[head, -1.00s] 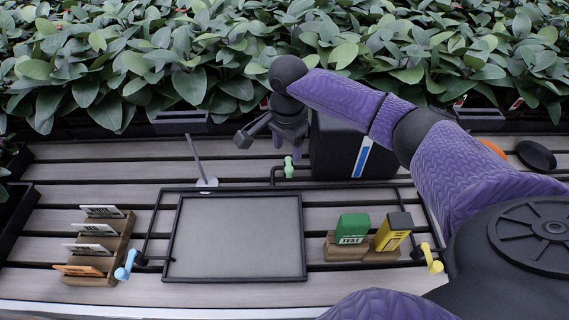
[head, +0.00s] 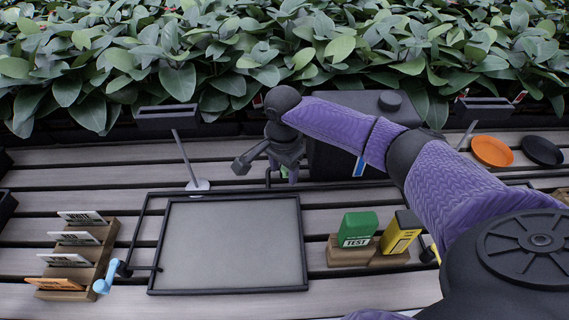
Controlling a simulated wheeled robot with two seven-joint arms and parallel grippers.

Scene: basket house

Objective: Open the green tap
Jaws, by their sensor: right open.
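The green tap (head: 284,172) stands at the back of the black pipe frame, beside the dark box. Only a small sliver of it shows, as my right gripper covers most of it. My right gripper (head: 268,168) is open, with its fingers spread at the tap. One dark fingertip sticks out to the left, and the other is by the tap's right side. I cannot tell whether a finger touches the tap. My left gripper is not in view.
A dark box (head: 335,160) stands just right of the tap. A blue tap (head: 108,277) is at front left, near a wooden card rack (head: 95,262). A grey panel (head: 228,243) fills the middle. Green (head: 357,229) and yellow (head: 401,233) packets stand right. Plants line the back.

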